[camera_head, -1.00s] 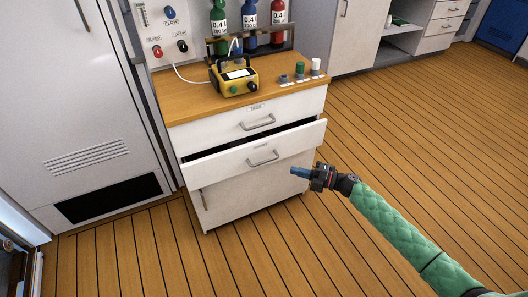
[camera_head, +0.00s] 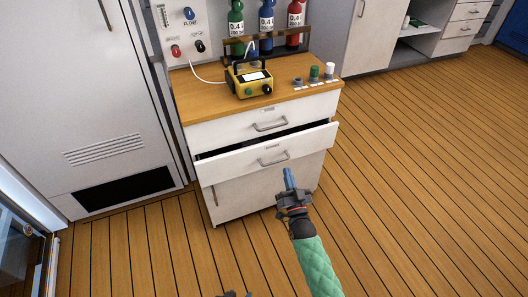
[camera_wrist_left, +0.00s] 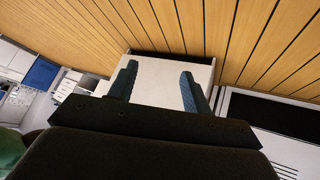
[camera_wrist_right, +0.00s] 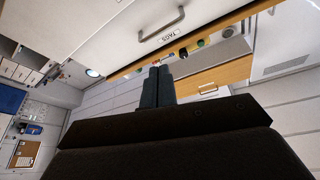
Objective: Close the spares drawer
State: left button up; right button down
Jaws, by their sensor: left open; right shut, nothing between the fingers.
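The white cabinet (camera_head: 228,206) has two drawers above a door. The lower drawer (camera_head: 230,165) stands partly pulled out, with a dark gap above its front; I take it for the spares drawer, though its label is too small to read. The upper drawer (camera_head: 225,130) is closed; a drawer label reading TAGS (camera_wrist_right: 163,38) shows in the right wrist view. My right gripper (camera_head: 288,172) is shut and empty, just in front of and below the open drawer's right half; contact cannot be told. My left gripper (camera_head: 233,294) barely shows at the bottom edge; in the left wrist view its fingers (camera_wrist_left: 157,85) are open and empty.
A yellow device (camera_head: 250,80) and several small knobs stand on the wooden top (camera_head: 205,100), with gas bottles (camera_head: 266,18) behind. A tall white locker (camera_head: 85,80) stands at the left. The wooden floor (camera_head: 420,180) is clear at the right.

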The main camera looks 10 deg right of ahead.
jog(key=m+h, duration=0.1)
jog(key=m, duration=0.2)
jog(key=m+g+y, duration=0.3)
jog(key=m+g, duration=0.1)
jog(key=m, duration=0.5)
send_near(261, 147)
jog(key=p+x, duration=0.1)
jog(key=x, duration=0.5)
jog(key=shift+w, duration=0.3)
pick_arm(q)
jog(key=shift+g, duration=0.7)
jog(key=r, duration=0.5)
jog(key=shift+s, duration=0.35)
pick_arm(e)
jog(key=shift+w+a, duration=0.1)
pick_arm(q)
jog(key=shift+w+a, duration=0.1)
